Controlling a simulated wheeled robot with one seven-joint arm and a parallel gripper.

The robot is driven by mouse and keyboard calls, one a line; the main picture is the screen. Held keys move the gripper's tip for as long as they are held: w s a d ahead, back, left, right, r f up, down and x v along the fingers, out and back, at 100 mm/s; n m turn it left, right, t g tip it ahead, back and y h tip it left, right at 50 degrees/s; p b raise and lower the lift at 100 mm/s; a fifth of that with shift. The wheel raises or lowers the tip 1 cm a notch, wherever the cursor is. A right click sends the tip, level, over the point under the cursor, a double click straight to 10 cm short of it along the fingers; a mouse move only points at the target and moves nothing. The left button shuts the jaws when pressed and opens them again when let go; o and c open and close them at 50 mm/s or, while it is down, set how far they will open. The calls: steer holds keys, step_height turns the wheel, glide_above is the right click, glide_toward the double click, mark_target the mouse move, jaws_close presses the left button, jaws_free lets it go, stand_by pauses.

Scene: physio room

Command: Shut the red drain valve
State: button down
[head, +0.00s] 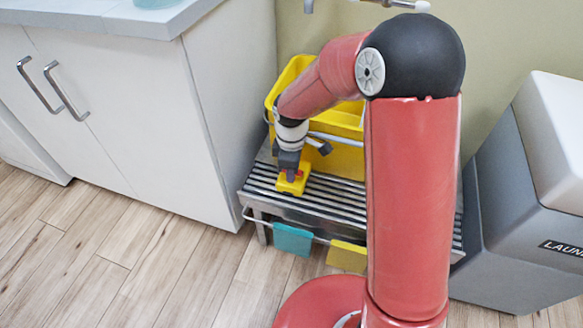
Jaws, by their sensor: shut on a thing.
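A yellow bucket (345,155) stands on a slatted metal bench, partly hidden behind my red arm. A low yellow block (293,184) sticks out at the front of the bucket, over the slats. A small bit of the red drain valve (289,177) shows on top of this block. My gripper (290,173) points down onto the block and is shut on the red valve. The fingers cover most of the valve, so its turn angle cannot be told.
The slatted bench (330,196) has a front rail with a teal cloth (293,239) and a yellow cloth (347,256). A white cabinet (150,110) stands close on the left, a grey laundry bin (520,220) on the right. Wooden floor (120,260) is clear at front left.

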stand_by(0.4)
steer(key=c, duration=1.3)
jaws_free()
step_height(320, 180, up, 8)
steer(key=shift+f+p, duration=0.1)
steer(key=shift+p, duration=0.25)
